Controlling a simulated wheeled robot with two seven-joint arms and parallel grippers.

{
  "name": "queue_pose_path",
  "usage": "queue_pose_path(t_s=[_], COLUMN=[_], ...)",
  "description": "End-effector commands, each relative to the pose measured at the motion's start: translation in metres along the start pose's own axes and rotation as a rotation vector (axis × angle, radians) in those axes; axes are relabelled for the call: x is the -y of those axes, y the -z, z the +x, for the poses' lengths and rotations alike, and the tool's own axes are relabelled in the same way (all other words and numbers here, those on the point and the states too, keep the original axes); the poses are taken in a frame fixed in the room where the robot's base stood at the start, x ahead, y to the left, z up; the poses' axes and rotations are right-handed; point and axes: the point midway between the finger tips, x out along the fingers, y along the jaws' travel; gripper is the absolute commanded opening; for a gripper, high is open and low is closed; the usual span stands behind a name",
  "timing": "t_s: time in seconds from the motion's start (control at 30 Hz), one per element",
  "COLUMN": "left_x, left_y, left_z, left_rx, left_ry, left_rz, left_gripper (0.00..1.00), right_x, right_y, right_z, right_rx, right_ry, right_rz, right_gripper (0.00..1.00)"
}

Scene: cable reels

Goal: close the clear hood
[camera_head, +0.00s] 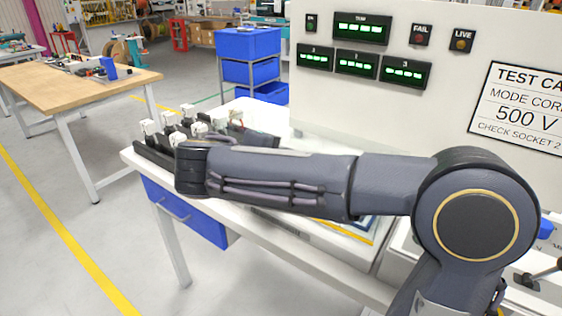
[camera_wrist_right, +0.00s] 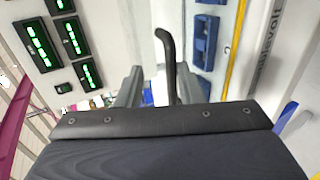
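My right arm crosses the head view and hides much of the test bench (camera_head: 277,226). My left gripper is not in view.
The tester panel (camera_head: 440,55) with green displays stands behind the bench. Several dark holders with white tops (camera_head: 168,127) sit at the bench's left end. Blue sockets (camera_wrist_right: 206,42) lie beside a yellow strip (camera_wrist_right: 237,45). Blue bins (camera_head: 248,43) stand farther back.

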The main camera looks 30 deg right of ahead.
Motion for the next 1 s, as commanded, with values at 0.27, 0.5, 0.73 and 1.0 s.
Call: queue_pose_path(t_s=[0.27,0.5,0.73,1.0], left_x=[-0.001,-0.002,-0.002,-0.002], left_y=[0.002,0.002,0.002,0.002], left_z=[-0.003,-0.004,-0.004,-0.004], left_rx=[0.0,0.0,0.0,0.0], left_ry=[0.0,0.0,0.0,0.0], left_rz=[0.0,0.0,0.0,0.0], left_gripper=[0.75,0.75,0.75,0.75], right_x=[-0.001,0.0,0.0,0.0], right_y=[0.001,0.0,0.0,-0.001], right_z=[-0.046,-0.071,-0.073,-0.073], right_rx=[-0.006,0.0,0.001,0.002], right_ry=[0.0,0.001,0.001,0.003], right_rz=[0.0,-0.001,-0.001,-0.001], right_gripper=[0.32,0.32,0.32,0.32])
